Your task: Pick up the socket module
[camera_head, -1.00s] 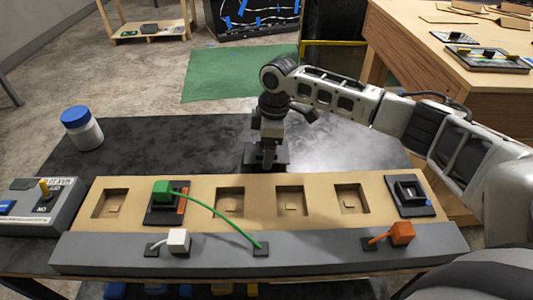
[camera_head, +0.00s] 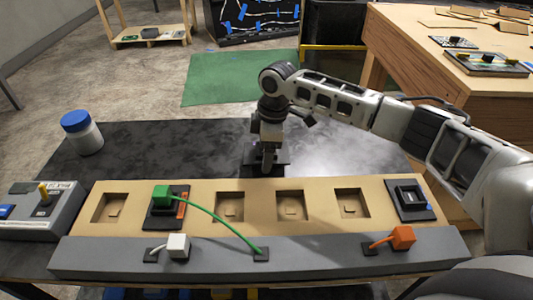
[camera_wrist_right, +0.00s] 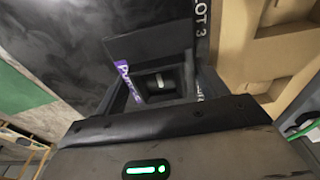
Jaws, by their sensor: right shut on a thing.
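My right gripper (camera_head: 267,170) is behind the console, pointing down at the dark table. It is shut on a black socket module (camera_head: 250,172), which shows as a dark square plate around the fingertips. In the right wrist view the socket module (camera_wrist_right: 125,95) has a purple mark with lettering, and its middle is partly hidden by the gripper. I cannot tell whether it touches the table. Another socket module with an orange mark and a green plug (camera_head: 162,193) sits in the console (camera_head: 260,215). A third socket module (camera_head: 411,200) sits in the far right recess. My left gripper is not in view.
Several console recesses are empty. A white plug (camera_head: 178,246) and an orange plug (camera_head: 402,237) sit on the grey front strip. A switch box (camera_head: 40,210) stands at left, and a blue-capped jar (camera_head: 83,133) at back left. The black table (camera_head: 180,150) is otherwise clear.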

